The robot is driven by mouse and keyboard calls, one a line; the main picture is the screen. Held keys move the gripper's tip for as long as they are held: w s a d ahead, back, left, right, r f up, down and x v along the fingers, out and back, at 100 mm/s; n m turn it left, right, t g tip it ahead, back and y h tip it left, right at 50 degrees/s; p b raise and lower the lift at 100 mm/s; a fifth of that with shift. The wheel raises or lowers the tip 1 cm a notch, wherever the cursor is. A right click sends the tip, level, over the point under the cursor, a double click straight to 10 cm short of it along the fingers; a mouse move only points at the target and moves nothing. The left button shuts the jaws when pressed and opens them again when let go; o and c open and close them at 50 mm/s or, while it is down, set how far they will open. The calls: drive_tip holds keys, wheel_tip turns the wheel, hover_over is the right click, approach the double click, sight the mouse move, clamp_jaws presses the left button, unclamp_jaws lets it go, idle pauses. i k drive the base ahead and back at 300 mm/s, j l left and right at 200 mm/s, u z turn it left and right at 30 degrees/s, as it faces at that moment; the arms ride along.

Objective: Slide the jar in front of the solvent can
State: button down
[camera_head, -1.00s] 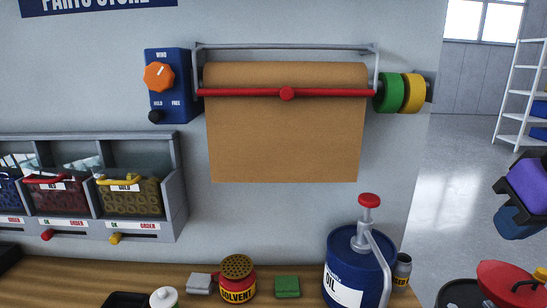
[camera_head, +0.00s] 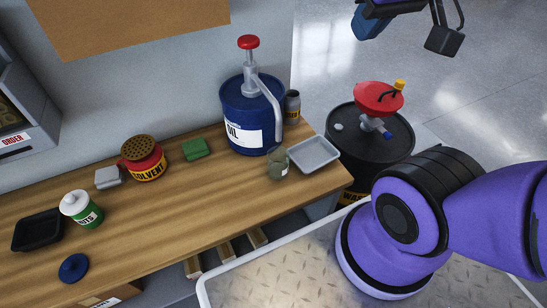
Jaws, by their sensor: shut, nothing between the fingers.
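A small translucent greenish jar (camera_head: 277,163) stands on the wooden bench, in front of the blue oil can and left of a grey tray. The solvent can (camera_head: 143,158), red with a yellow label and a perforated dark top, stands farther left near the wall. The bench in front of it is bare. My gripper (camera_head: 443,40) seems to be the dark end at the top right edge, partly cut off. It is shut and empty, well away from the jar and the can.
The blue oil can (camera_head: 245,122) with its pump stands between solvent can and jar, towards the wall. A green block (camera_head: 195,149), grey tray (camera_head: 314,154), green-and-white bottle (camera_head: 82,209), black tray (camera_head: 38,230) and blue lid (camera_head: 73,267) also lie about. A black drum (camera_head: 370,145) stands right.

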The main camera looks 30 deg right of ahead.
sight(276, 171)
drive_tip(key=j+z, duration=0.15)
drive_tip(key=j, duration=0.3)
drive_tip(key=k+j+z, duration=0.1)
drive_tip(key=j, duration=0.3)
drive_tip(key=k+j+z, duration=0.15)
drive_tip(key=j, duration=0.25)
drive_tip(key=j+z, duration=0.15)
drive_tip(key=j, duration=0.3)
drive_tip(key=k+j+z, duration=0.1)
drive_tip(key=j, duration=0.25)
